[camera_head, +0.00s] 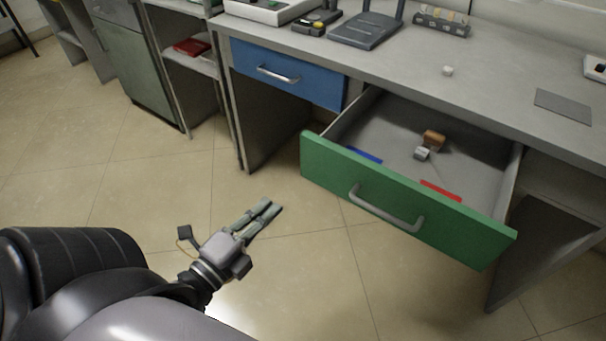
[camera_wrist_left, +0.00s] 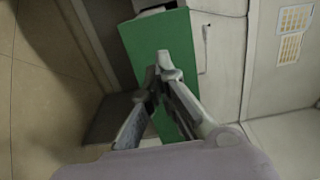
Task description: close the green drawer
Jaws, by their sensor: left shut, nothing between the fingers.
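The green drawer (camera_head: 400,200) under the grey desk is pulled well out, with a metal bar handle (camera_head: 385,210) on its front. Inside lie a small brown and white block, a blue strip and a red strip. My left gripper (camera_head: 268,206) is shut and empty, to the left of the green front and apart from it in the head view. In the left wrist view, the shut fingers (camera_wrist_left: 158,70) overlap the green drawer front (camera_wrist_left: 160,45); contact cannot be told. The right gripper is in neither view.
A shut blue drawer (camera_head: 290,74) sits left of the green one. The desk top (camera_head: 480,75) holds a router-like device (camera_head: 365,28) and small items. The tiled floor (camera_head: 130,175) before the desk is clear. A desk side panel (camera_head: 540,245) stands at the right.

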